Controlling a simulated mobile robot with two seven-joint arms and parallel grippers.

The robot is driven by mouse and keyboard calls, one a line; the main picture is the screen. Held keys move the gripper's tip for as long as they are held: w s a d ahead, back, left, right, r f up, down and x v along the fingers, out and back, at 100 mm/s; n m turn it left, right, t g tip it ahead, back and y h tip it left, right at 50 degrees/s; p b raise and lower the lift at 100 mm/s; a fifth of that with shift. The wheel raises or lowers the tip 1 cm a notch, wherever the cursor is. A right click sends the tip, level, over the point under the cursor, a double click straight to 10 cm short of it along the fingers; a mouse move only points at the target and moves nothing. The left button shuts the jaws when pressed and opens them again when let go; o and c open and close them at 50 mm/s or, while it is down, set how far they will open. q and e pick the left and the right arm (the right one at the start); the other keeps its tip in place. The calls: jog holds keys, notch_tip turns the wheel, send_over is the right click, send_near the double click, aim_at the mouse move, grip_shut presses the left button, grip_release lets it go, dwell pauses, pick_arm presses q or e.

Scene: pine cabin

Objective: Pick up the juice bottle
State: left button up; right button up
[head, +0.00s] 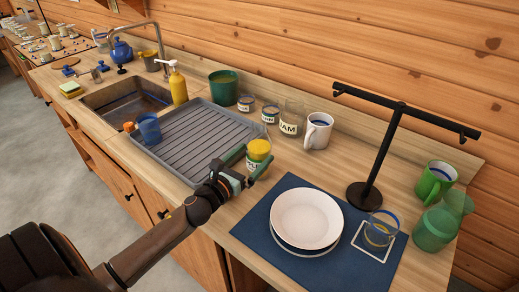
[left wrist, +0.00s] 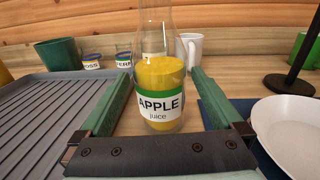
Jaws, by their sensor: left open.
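The juice bottle (head: 258,151) stands upright on the counter, just right of the grey drying rack. In the left wrist view the bottle (left wrist: 160,80) is clear glass with yellow juice and a green and white label reading "APPLE juice". Its top is cut off there. My left gripper (head: 254,157) is open, with its green fingers on either side of the bottle. In the left wrist view the open gripper (left wrist: 161,80) shows a narrow gap on both sides of the bottle. My right gripper is not in view.
The ribbed drying rack (head: 200,140) holds a blue cup (head: 149,128). Jars (head: 291,117) and a white mug (head: 317,131) stand behind the bottle. Plates (head: 306,218) lie on a blue mat (head: 262,238) to the right, near a black stand (head: 384,150).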

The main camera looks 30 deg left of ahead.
pick_arm(q)
jog(key=shift+w+p, duration=0.5)
jog(key=shift+w, duration=2.8)
jog(key=shift+c, duration=0.2)
grip_shut()
jog(key=shift+r, duration=0.2)
